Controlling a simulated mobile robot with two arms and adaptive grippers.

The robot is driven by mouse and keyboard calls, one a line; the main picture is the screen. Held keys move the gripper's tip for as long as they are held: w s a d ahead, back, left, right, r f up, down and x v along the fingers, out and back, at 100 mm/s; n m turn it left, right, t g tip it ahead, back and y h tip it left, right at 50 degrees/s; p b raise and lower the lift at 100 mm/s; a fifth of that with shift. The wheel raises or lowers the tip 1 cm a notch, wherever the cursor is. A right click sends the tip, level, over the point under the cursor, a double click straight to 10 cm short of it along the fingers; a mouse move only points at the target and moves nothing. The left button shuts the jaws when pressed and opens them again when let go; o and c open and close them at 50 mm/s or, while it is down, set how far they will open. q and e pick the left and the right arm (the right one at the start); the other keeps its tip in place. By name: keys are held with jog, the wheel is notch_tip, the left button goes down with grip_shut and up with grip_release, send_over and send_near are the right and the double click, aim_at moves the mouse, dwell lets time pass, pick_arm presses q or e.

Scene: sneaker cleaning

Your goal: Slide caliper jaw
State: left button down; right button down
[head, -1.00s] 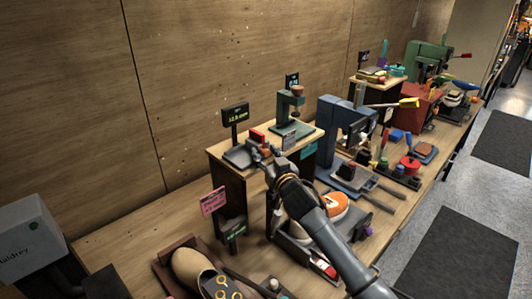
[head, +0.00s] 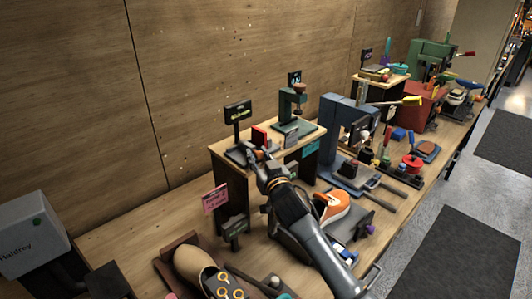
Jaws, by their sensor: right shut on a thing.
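The caliper (head: 236,156) is a dark grey device lying on top of a small wooden-topped stand at the middle of the head view. A small black display (head: 238,112) on a post stands behind it; its lettering is too small to read surely. My right gripper (head: 257,155) reaches up to the caliper from the lower right. Its fingers are shut on the caliper jaw, which they mostly hide. A red block (head: 259,137) shows just behind the fingertips. My left gripper is not in view.
A green press-like device (head: 293,105) stands on the same stand, right of the caliper. A blue machine (head: 340,118) is farther right. An orange and white sneaker (head: 332,205) lies beside my right arm. A tan shoe (head: 192,264) is at the front. A wooden wall closes the back.

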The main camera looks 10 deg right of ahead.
jog(key=c, duration=1.2)
grip_release()
jog(key=shift+d+f, duration=0.1)
jog(key=shift+d, duration=0.05)
jog(key=shift+o, duration=0.2)
jog(key=shift+s, duration=0.15)
jog(key=s+d, duration=0.2)
jog(key=s, duration=0.9)
jog(key=shift+s, duration=0.3)
jog(key=shift+d, duration=0.1)
